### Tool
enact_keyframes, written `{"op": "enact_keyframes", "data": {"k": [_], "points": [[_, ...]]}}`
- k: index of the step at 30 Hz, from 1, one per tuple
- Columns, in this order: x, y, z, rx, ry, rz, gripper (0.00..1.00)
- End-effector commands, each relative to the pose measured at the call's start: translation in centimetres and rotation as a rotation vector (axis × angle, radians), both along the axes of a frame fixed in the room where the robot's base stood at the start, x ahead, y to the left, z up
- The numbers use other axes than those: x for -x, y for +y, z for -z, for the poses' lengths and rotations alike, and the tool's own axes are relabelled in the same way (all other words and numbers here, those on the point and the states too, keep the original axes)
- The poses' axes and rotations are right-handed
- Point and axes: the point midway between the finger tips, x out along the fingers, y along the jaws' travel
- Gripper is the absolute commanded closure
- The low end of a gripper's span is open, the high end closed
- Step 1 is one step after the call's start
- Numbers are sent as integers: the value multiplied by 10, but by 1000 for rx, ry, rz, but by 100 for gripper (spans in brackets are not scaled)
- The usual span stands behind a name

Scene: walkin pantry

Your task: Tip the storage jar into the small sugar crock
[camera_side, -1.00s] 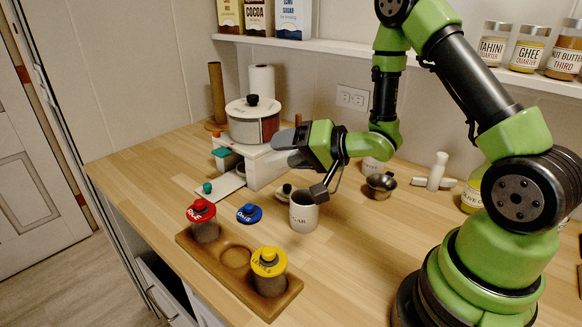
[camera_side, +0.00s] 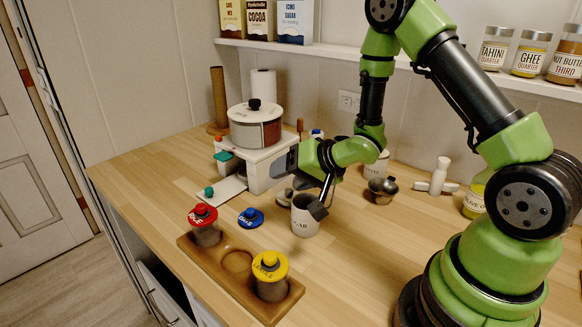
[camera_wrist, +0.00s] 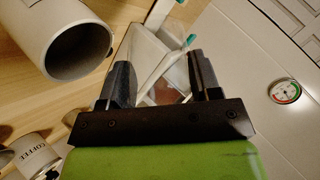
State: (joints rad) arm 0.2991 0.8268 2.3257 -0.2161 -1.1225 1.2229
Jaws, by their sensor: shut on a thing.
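The white sugar crock (camera_side: 305,217) stands upright and open on the counter. In the wrist view its dark mouth (camera_wrist: 78,48) faces me at upper left. My gripper (camera_side: 293,160) is above and behind the crock in the side view. In the wrist view my gripper (camera_wrist: 162,78) is shut on a clear thing, apparently the storage jar (camera_wrist: 160,66), seen between the dark fingers. The jar is mostly hidden by my wrist in the side view, and I cannot tell its contents. A blue lid (camera_side: 250,217) lies on the counter.
A wooden tray (camera_side: 213,268) holds a red-lidded jar (camera_side: 205,225) and a yellow-lidded jar (camera_side: 270,276), with its middle recess empty. A white appliance (camera_side: 262,170) bearing a pot (camera_side: 255,128) stands close behind my gripper. A metal cup (camera_side: 381,190) stands to the right.

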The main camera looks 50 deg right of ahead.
Motion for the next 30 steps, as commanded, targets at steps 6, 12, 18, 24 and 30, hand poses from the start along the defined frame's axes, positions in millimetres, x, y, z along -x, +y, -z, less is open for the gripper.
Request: {"op": "enact_keyframes", "data": {"k": [6,12,18,24,30], "points": [[-1,1,-3,69,111,-3,70],[-2,1,-4,148,243,-5,70],[-1,0,-3,230,386,-4,70],[1,0,1,308,533,-11,70],[3,-2,3,375,639,-2,70]]}}
